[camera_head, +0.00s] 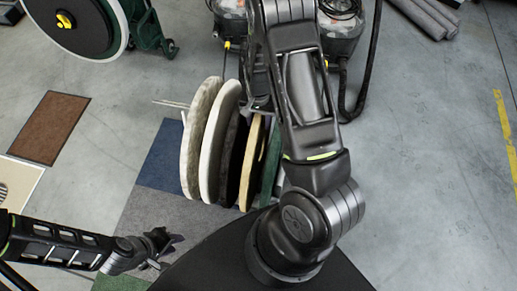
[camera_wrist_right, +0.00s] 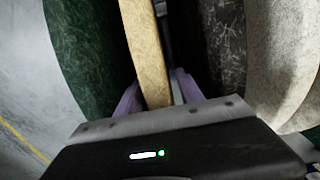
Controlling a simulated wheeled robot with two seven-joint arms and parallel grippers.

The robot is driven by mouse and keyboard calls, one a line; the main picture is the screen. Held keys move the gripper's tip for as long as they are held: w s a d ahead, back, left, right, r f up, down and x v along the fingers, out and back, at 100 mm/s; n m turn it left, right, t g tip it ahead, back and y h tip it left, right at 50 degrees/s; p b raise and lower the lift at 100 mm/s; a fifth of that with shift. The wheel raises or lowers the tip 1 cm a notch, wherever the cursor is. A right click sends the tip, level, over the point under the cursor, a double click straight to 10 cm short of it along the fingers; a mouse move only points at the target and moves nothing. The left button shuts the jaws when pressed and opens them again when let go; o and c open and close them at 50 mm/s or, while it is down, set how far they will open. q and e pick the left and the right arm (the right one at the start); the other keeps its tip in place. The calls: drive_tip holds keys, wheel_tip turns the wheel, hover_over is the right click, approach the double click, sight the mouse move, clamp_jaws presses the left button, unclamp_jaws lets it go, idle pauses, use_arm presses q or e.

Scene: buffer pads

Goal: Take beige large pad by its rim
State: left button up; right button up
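The beige large pad (camera_head: 250,168) stands on edge in a row of pads in the head view, between a black pad (camera_head: 232,165) and a green pad (camera_head: 271,165). In the right wrist view the beige pad (camera_wrist_right: 147,50) rises edge-on from between the two purple fingers of my right gripper (camera_wrist_right: 158,92). The fingers are apart, one on each side of its rim, with a visible gap on the right side. My right arm hides part of the row in the head view. My left gripper (camera_head: 167,248) is open and empty at the lower left, away from the pads.
A white pad (camera_head: 215,150) and a speckled light grey pad (camera_head: 196,145) stand left of the black one. Machines with hoses (camera_head: 340,35) stand behind. A green cart (camera_head: 150,30) with a large disc is at upper left.

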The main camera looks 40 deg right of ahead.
clamp_jaws()
idle(1.2)
